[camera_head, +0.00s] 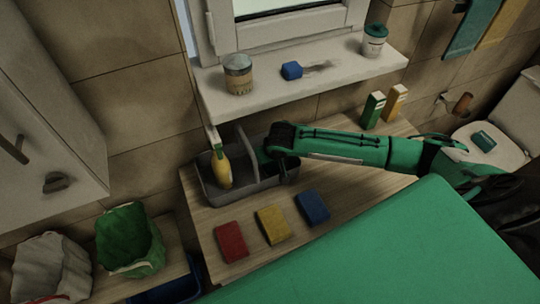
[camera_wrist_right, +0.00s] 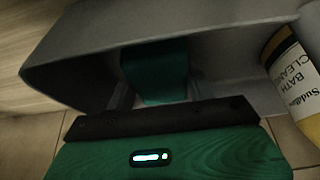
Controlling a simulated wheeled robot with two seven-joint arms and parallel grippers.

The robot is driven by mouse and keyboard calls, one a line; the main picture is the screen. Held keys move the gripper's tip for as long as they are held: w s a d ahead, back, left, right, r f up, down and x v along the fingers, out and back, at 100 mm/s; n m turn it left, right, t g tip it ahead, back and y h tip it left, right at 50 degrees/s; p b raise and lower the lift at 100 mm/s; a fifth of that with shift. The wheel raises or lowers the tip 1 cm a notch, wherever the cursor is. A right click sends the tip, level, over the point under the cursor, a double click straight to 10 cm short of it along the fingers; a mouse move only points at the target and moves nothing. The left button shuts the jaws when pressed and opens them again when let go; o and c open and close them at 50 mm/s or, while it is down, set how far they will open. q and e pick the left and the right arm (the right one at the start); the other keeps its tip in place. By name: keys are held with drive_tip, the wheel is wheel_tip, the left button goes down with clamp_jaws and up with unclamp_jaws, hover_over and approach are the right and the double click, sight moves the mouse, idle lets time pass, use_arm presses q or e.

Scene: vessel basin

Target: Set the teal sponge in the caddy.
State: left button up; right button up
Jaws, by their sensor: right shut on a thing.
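The grey caddy (camera_head: 231,199) stands on the wooden counter, and its wall (camera_wrist_right: 60,60) fills much of the right wrist view. A yellow bottle (camera_head: 221,168) stands in its left compartment. My right gripper (camera_head: 276,160) reaches in from the right over the caddy's right compartment. In the wrist view my right gripper (camera_wrist_right: 155,98) is shut on the teal sponge (camera_wrist_right: 155,68), which is within the caddy's walls. I cannot tell whether the sponge touches the caddy floor. In the head view the gripper mostly hides the sponge. My left gripper is out of view.
Red (camera_head: 231,242), yellow (camera_head: 273,224) and blue (camera_head: 312,207) sponges lie before the caddy. Two small cartons (camera_head: 373,109) stand behind my arm. The windowsill (camera_head: 215,91) holds a tin, a blue block and a tub. A small teal block (camera_head: 484,141) lies on the toilet lid.

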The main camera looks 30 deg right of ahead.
drive_tip(key=shift+f, duration=0.15)
drive_tip(key=o, duration=1)
drive_tip(key=shift+c, duration=0.2)
drive_tip(key=b+v, duration=0.1)
drive_tip(key=v, duration=1.1)
drive_tip(key=shift+b, duration=0.35)
